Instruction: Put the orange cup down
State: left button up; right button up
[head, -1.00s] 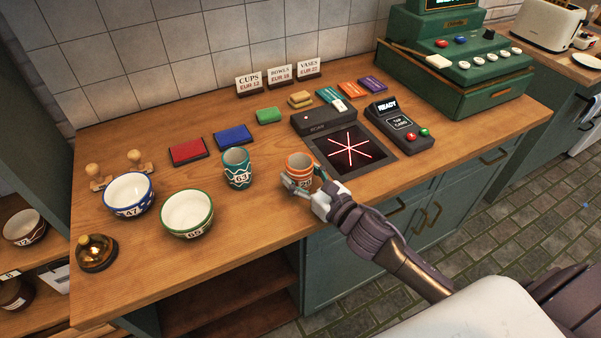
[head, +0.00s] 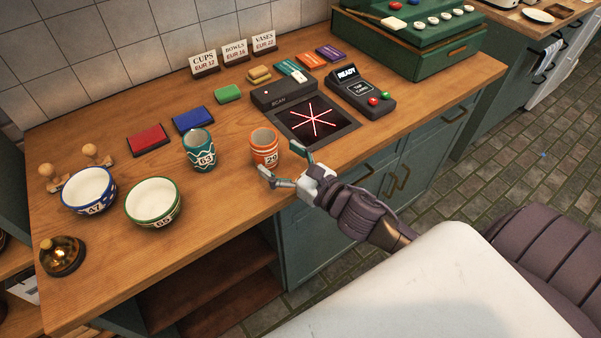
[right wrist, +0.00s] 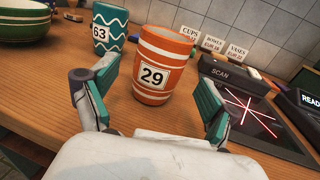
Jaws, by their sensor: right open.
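The orange cup (head: 264,148), striped with white and labelled 29, stands upright on the wooden counter, left of the scanner. In the right wrist view the orange cup (right wrist: 163,65) stands just beyond the fingers. My right gripper (head: 279,162) is open and empty, with its fingers spread on the cup's near side and apart from it. Both fingers of the right gripper (right wrist: 152,92) show in the right wrist view, with a gap between them and the cup. My left gripper is not in view.
A teal cup (head: 200,150) labelled 63 stands left of the orange cup. A green-rimmed bowl (head: 154,203) and a blue bowl (head: 89,190) stand further left, near a brass bell (head: 62,256). The scanner (head: 315,122) and card reader (head: 361,92) are on the right.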

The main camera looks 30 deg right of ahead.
jog(key=b+v, duration=0.1)
jog(key=v, duration=0.6)
jog(key=shift+s, duration=0.25)
